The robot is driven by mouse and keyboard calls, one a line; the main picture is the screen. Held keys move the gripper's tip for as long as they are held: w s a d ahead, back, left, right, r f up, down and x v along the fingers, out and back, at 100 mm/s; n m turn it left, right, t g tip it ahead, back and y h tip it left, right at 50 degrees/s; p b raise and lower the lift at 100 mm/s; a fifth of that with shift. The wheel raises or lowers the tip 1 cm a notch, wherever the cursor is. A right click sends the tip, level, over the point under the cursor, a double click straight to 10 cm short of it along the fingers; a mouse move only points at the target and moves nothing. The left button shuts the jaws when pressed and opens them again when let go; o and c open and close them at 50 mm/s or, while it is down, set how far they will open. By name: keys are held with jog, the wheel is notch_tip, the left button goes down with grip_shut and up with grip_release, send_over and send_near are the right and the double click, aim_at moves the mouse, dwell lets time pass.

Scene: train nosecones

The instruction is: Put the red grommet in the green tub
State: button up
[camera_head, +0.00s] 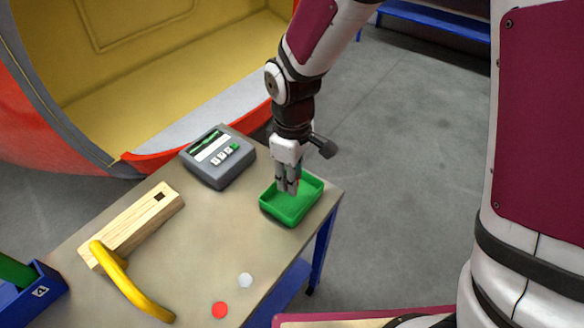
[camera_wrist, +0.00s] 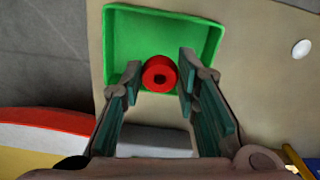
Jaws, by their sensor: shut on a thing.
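The green tub (camera_head: 308,207) is a shallow open tray at the right end of the table, and it also fills the upper middle of the wrist view (camera_wrist: 118,50). My gripper (camera_head: 288,187) points down over the tub. In the head view the fingers hide the grommet.
On the table (camera_head: 205,240) are a grey device with buttons (camera_head: 218,158), a wooden block (camera_head: 140,222), a yellow curved handle (camera_head: 128,285), a red disc (camera_head: 220,310) and a white disc (camera_head: 245,280). A blue bin (camera_head: 35,295) stands at the left. The table's middle is clear.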

jog(key=shift+w+f, duration=0.1)
jog(key=shift+f, duration=1.65)
jog(key=o, duration=0.8)
jog(key=shift+f, duration=0.15)
